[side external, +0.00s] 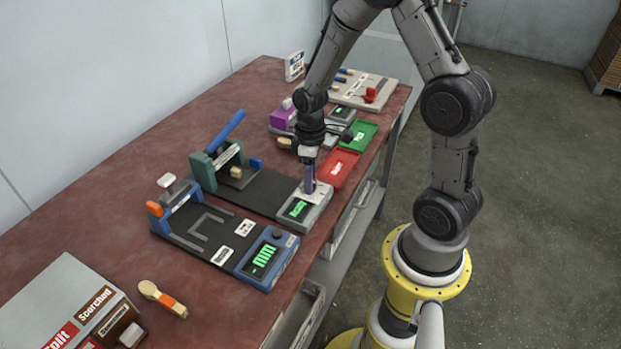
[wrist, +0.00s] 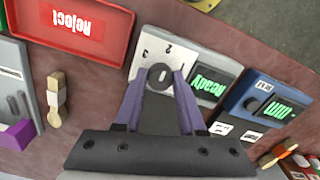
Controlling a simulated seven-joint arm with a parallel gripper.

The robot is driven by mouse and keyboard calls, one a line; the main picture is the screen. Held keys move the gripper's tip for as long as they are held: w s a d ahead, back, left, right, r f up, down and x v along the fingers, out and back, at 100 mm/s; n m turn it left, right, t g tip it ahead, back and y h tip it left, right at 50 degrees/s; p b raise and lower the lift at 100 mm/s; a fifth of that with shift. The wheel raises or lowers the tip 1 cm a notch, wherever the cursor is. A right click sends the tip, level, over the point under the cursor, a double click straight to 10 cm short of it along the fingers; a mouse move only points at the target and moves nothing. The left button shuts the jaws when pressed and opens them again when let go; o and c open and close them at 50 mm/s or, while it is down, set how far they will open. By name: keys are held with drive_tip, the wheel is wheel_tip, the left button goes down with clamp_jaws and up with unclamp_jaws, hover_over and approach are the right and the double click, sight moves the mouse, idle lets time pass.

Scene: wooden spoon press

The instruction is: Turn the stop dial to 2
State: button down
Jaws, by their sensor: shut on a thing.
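The stop dial (wrist: 160,77) is a dark round knob on a white plate (wrist: 146,66) with printed marks; a 2 seems to stand above it in the wrist view. My gripper (wrist: 164,76) points down with its purple fingers on either side of the dial, shut on it. I cannot make out which mark the dial points to. In the side view my gripper (side external: 309,188) is at the grey control box of the green press (side external: 208,172), and its fingers hide the dial. The box's green display (wrist: 207,84) reads Ready.
A blue fixture with a green display (side external: 262,256) stands close beside the box. The red Reject tray (side external: 336,168) and a green tray (side external: 359,135) lie on the other side.

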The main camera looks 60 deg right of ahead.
drive_tip(key=shift+w+r, duration=0.1)
drive_tip(key=c, duration=0.5)
unclamp_jaws()
wheel_tip(320, 180, up, 14)
idle(0.4)
